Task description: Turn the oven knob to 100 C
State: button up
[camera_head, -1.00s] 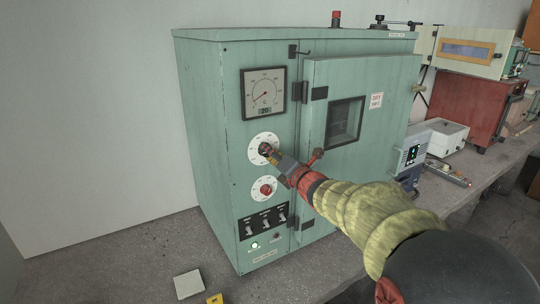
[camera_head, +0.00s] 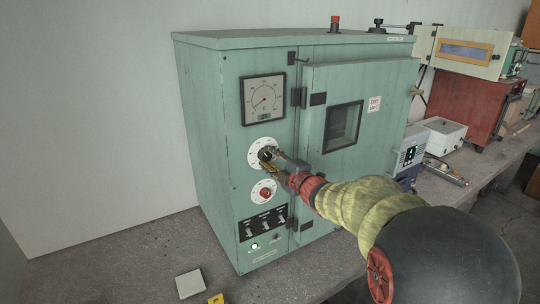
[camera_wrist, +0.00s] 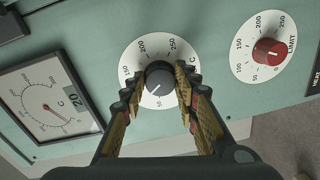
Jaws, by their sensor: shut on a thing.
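The black oven knob (camera_wrist: 159,80) sits at the middle of a white dial (camera_wrist: 131,82) marked in degrees in the wrist view. Its white pointer line slants to the lower left, beside the 50 mark; a finger covers part of the scale to the left. In the head view the knob (camera_head: 265,154) and dial (camera_head: 254,147) are on the green oven's front (camera_head: 221,110), under the gauge. My gripper (camera_wrist: 160,82) is shut on the knob, one finger on each side. In the head view my gripper (camera_head: 271,158) reaches it from the right.
A red LIMIT knob (camera_wrist: 268,51) on its own dial sits close below the held knob. Switches (camera_head: 265,223) lie lower down. The oven door (camera_head: 375,100) is shut, right of the controls.

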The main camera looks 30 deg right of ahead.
jog(key=shift+m+p, duration=0.35)
jog(key=shift+m, duration=0.35)
jog(key=o, duration=1)
jog(key=shift+o, duration=0.8)
jog(key=s, duration=1.2)
jog(key=shift+d+r, duration=0.25)
jog(key=shift+d, duration=0.05)
